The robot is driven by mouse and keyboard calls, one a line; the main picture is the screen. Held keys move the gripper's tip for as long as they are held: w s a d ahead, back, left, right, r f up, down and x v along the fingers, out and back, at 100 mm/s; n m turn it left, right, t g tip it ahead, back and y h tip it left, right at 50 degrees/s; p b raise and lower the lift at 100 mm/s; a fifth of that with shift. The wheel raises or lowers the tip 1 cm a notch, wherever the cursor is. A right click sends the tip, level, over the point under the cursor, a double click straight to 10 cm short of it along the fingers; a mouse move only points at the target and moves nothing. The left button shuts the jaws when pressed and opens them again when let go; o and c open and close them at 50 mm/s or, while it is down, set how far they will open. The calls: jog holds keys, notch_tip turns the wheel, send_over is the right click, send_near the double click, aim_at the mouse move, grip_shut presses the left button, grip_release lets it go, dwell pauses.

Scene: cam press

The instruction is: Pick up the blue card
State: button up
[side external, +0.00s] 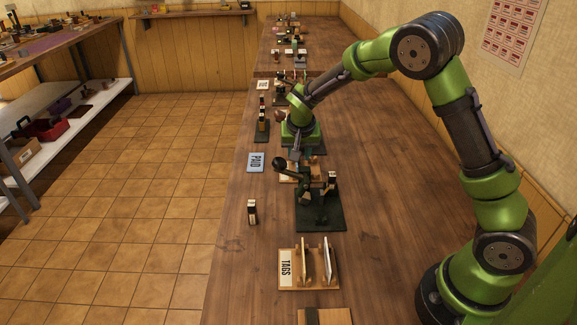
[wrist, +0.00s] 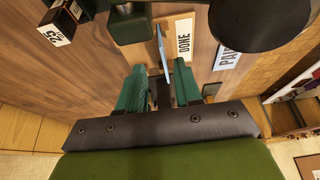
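A thin blue-grey card (wrist: 162,48) stands edge-on in the wrist view, beside the white DONE label (wrist: 184,40) of a wooden rack. My gripper (wrist: 160,84) has two green fingers set apart, with the near end of the card in line with the gap between them. I see no finger closed on the card; whether they touch it is unclear. In the side external view my gripper (side external: 296,153) is low over the rack (side external: 288,178), behind the press (side external: 318,208). The card is not clear there. A light blue PAID plate (side external: 256,161) lies on the bench to the left; it also shows in the wrist view (wrist: 228,54).
The press's black lever knob (side external: 279,163) is close to my gripper and looms large in the wrist view (wrist: 255,15). A TAGS rack (side external: 286,270) with upright cards is in front. A small block (side external: 252,211) stands left of the press. The right bench is clear.

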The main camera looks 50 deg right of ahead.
jog(key=x, duration=0.6)
jog(key=shift+w+f, duration=0.2)
jog(key=shift+w, duration=0.05)
grip_shut()
